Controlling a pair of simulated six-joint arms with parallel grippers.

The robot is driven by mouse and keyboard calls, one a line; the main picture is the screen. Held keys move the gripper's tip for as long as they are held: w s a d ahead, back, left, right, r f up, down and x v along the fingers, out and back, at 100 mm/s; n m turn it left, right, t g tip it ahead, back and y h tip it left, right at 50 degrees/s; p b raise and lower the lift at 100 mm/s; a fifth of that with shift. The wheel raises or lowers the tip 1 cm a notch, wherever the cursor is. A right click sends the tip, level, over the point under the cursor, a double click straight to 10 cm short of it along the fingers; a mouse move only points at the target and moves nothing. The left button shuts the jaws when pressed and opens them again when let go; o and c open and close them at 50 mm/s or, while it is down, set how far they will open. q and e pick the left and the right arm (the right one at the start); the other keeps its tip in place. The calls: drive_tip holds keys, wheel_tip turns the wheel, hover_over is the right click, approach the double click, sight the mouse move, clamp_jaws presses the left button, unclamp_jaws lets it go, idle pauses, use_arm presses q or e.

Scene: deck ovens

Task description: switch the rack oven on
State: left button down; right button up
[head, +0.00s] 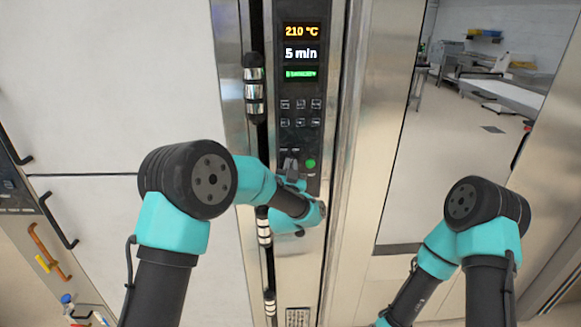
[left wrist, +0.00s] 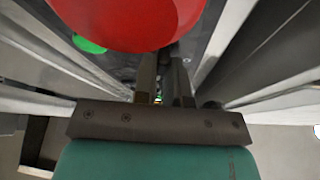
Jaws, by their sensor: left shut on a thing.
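The rack oven's dark control panel (head: 300,135) stands upright in the head view. Its displays (head: 301,53) read 210 °C and 5 min, above a small green-lit line that I cannot read. A round green button (head: 310,163) sits low on the panel and also shows in the left wrist view (left wrist: 88,44). My left gripper (head: 291,170) is at the panel's lower part, left of the green button. It is shut on a small dark switch (head: 290,158), mostly hidden by the fingers (left wrist: 167,85). My right gripper is out of view.
A large red round button (left wrist: 130,18) is close above the left fingers in the left wrist view. A black and chrome vertical door handle (head: 254,90) runs left of the panel. Open floor (head: 440,180) and a steel table (head: 505,92) lie to the right.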

use_arm(q)
drive_tip(key=shift+m+g+h, duration=0.3)
drive_tip(key=shift+m+h, duration=0.6)
drive_tip(key=shift+m, duration=1.4)
drive_tip(key=c, duration=1.2)
unclamp_jaws()
drive_tip(key=v, duration=1.7)
drive_tip(key=shift+s+a, duration=0.2)
drive_tip(key=shift+s, duration=0.05)
